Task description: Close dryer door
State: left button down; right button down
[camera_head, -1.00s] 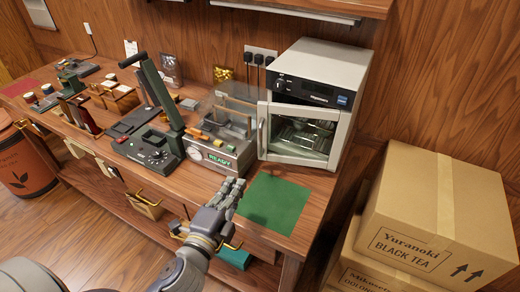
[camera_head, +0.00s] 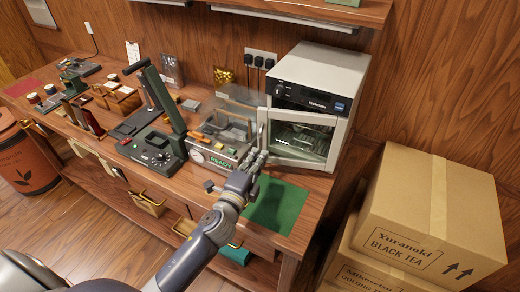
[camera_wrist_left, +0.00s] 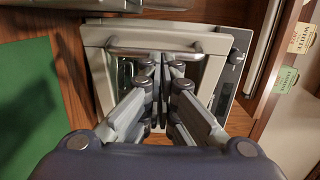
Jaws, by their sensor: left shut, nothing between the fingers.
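The dryer is a white box (camera_head: 322,65) with a dark control panel, at the right end of the workbench. Its white-framed glass door (camera_head: 335,152) has a bar handle (camera_head: 262,128) on the left side. The door looks slightly ajar; the exact gap is hard to tell. My left gripper (camera_head: 258,157) is shut and empty, near the lower left part of the door. In the left wrist view its fingertips (camera_wrist_left: 162,68) lie in front of the door (camera_wrist_left: 97,75), close to the handle (camera_wrist_left: 155,48). I cannot tell if they touch. My right gripper is not in view.
A machine with a READY display (camera_head: 220,162) stands just left of the dryer. A green mat (camera_head: 280,208) lies in front of it at the bench edge. A dark green lever press (camera_head: 155,148) stands further left. Cardboard boxes (camera_head: 405,230) are stacked to the right.

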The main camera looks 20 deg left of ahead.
aim_at(260, 135)
pick_arm(q)
jog(key=shift+w, duration=0.95)
jog(key=w+a, duration=0.1)
jog(key=w, duration=0.4)
jog(key=w+a, duration=0.1)
jog(key=w, duration=0.1)
jog(key=shift+w+a, duration=0.15)
jog(key=shift+a, duration=0.15)
